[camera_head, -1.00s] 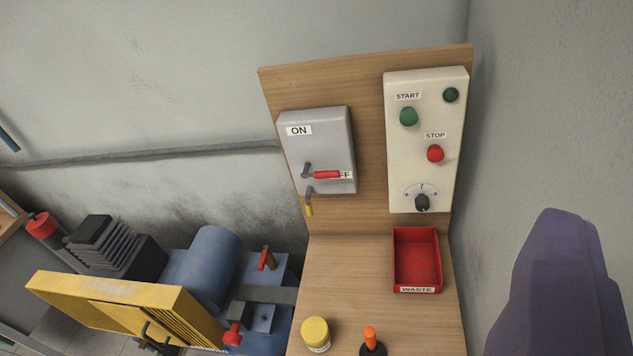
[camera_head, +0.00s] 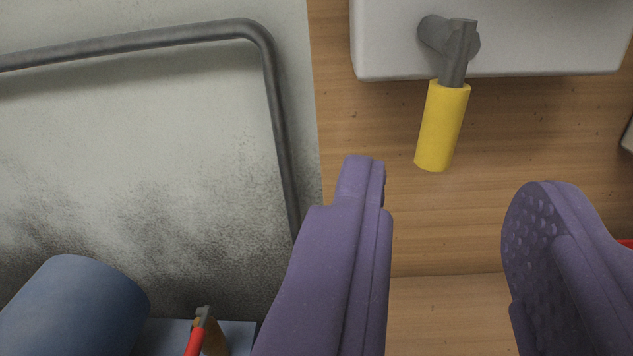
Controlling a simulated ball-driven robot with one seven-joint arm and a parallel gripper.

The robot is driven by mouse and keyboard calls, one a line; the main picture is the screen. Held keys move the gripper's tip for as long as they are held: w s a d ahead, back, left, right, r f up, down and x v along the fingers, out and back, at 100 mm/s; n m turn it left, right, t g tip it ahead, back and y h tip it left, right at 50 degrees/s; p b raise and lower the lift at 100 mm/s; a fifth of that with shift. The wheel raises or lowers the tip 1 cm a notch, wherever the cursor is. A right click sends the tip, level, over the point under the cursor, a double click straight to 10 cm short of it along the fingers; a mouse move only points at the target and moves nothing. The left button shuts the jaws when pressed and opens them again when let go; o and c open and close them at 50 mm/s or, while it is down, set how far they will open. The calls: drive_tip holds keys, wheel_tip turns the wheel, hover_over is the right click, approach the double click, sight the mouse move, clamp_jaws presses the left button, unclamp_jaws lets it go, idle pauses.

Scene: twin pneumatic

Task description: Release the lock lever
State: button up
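The lock lever (camera_head: 442,125) has a grey metal arm and a yellow cylindrical grip. The upper part of the switch box is out of view.
The wooden back panel (camera_head: 360,130) lies behind the lever, above a wooden shelf (camera_head: 440,310). A grey pipe (camera_head: 272,90) bends down the wall at the left. A blue cylinder (camera_head: 75,305) and a red-handled valve (camera_head: 196,335) are at lower left.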

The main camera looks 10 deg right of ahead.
sight(443, 136)
drive_tip(key=b+x, duration=0.1)
drive_tip(key=x, duration=0.6)
drive_tip(key=shift+w+d+b, duration=0.2)
drive_tip(key=shift+d+b, duration=0.05)
drive_tip(key=shift+b, duration=0.1)
